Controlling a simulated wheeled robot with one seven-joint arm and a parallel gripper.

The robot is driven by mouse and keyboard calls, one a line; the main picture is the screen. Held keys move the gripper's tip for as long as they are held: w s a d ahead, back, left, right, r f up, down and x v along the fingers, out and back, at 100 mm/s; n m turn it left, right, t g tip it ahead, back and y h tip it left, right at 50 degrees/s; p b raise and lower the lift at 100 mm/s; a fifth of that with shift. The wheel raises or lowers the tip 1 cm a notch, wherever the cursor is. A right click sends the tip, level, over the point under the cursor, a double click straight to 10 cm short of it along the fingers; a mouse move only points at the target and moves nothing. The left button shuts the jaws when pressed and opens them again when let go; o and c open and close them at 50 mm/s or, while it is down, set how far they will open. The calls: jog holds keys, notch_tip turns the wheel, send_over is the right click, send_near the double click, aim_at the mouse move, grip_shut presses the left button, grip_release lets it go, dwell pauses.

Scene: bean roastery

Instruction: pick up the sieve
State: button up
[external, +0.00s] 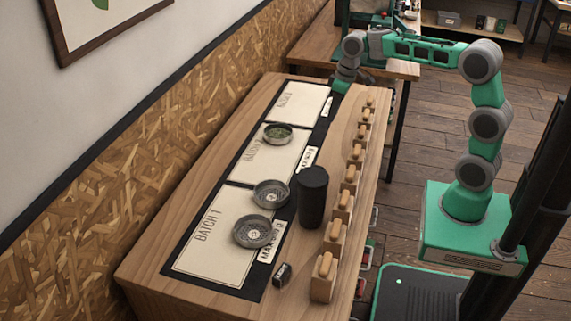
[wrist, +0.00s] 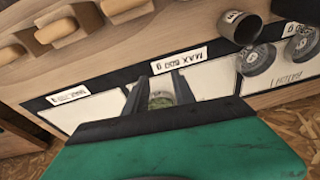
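Three shallow round dark-rimmed dishes lie on the batch mat, and I cannot tell for sure which is the sieve. One dish (external: 255,231) is nearest, on the batch 1 panel. A second dish (external: 270,194) lies just behind it. The third dish (external: 278,133), with something green in it, lies farther back on the batch 2 panel. My gripper (external: 341,86) is over the table's far end, beyond all three. In the wrist view my gripper (wrist: 157,94) is open, and the green-filled dish (wrist: 161,100) shows between its fingers, partly hidden. The other dishes show at upper right.
Several wooden blocks with handles line the right edge of the table (external: 160,268). A small dark object (external: 282,275) lies near the front. The batch 3 panel (external: 299,103) is bare.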

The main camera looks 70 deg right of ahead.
jog(key=w+d+f+m+t, duration=0.1)
jog(key=w+d+f, duration=0.1)
jog(key=w+d, duration=0.4)
jog(key=m+t, duration=0.1)
jog(key=m, duration=0.1)
send_near(288, 132)
jog(key=x, duration=0.2)
jog(key=w+p+x, duration=0.1)
jog(key=x, duration=0.1)
jog(key=p+x, duration=0.1)
jog(key=x, duration=0.1)
jog(key=shift+w+d, duration=0.3)
jog(key=shift+d, duration=0.1)
jog(key=shift+c, duration=0.5)
grip_shut()
